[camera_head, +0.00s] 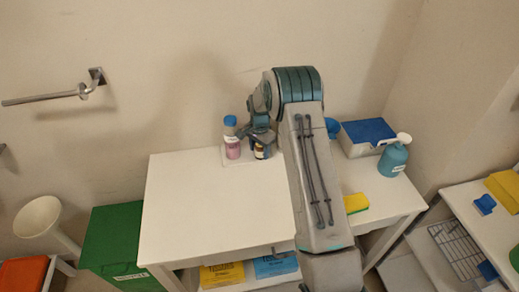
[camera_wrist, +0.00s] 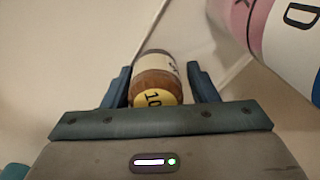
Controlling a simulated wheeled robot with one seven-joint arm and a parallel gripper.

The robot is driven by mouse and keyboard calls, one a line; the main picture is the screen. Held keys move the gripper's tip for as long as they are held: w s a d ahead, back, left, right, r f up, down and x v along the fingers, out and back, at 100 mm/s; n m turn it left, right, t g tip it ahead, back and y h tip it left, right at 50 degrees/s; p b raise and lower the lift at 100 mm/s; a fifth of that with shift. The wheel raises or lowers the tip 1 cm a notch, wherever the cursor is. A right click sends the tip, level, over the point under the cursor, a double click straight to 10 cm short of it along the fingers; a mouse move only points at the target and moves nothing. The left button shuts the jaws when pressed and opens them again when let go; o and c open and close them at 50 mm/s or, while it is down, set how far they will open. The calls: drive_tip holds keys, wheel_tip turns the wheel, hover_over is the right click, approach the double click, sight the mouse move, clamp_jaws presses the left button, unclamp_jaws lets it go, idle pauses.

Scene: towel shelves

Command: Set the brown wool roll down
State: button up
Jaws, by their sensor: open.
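In the head view the roll (camera_head: 260,152) is small and dark, upright at the back of the white table (camera_head: 205,205), beside a pink bottle with a blue cap (camera_head: 232,148). My gripper (camera_head: 262,138) is over it and partly hides it.
The pink bottle is close on the right in the wrist view (camera_wrist: 290,40). A blue-topped box (camera_head: 366,137), a teal spray bottle (camera_head: 393,158) and a yellow sponge (camera_head: 356,203) are on the table's right. The table's left is clear. The wall is close behind.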

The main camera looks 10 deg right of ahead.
drive_tip(key=shift+s+d+f+p, duration=0.3)
drive_tip(key=shift+s+p, duration=0.15)
drive_tip(key=shift+p, duration=0.1)
drive_tip(key=r+b, duration=0.1)
drive_tip(key=r, duration=1.1)
drive_tip(key=shift+w+a+r+b, duration=0.15)
drive_tip(key=shift+w+r+b, duration=0.05)
drive_tip(key=shift+r+b, duration=0.2)
drive_tip(key=s+r+n+t, duration=0.1)
drive_tip(key=s+r+n, duration=0.4)
drive_tip(key=s+r, duration=1.05)
drive_tip(key=s+f+n+t, duration=0.1)
drive_tip(key=s+n, duration=0.4)
drive_tip(key=s, duration=1.6)
drive_tip(key=shift+s+a+f+n+t, duration=0.15)
drive_tip(key=shift+s+f+n+t, duration=0.15)
drive_tip(key=shift+n+t, duration=0.15)
drive_tip(key=shift+w, duration=0.1)
